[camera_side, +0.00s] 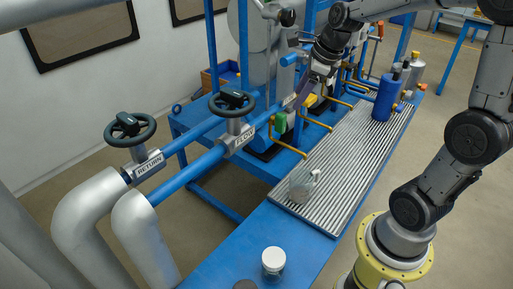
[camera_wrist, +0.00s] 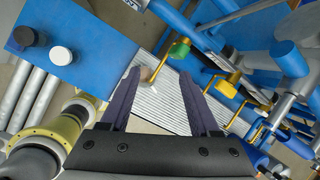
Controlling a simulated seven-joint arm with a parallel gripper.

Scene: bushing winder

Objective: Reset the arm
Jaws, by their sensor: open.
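My gripper (camera_side: 304,103) hangs from my arm above the back part of the work table, near the green valve handle (camera_side: 280,122) on the pipework. In the wrist view my gripper (camera_wrist: 160,78) has its two dark purple fingers wide apart. The green valve handle also shows in the wrist view (camera_wrist: 180,49), beyond the fingertips. I cannot tell its exact distance from the fingers.
A white-lidded jar (camera_side: 273,262) stands on the blue table (camera_side: 225,250). Pipes with black handwheels (camera_side: 130,129) are at left. Brass pipes (camera_side: 318,122) border the tray.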

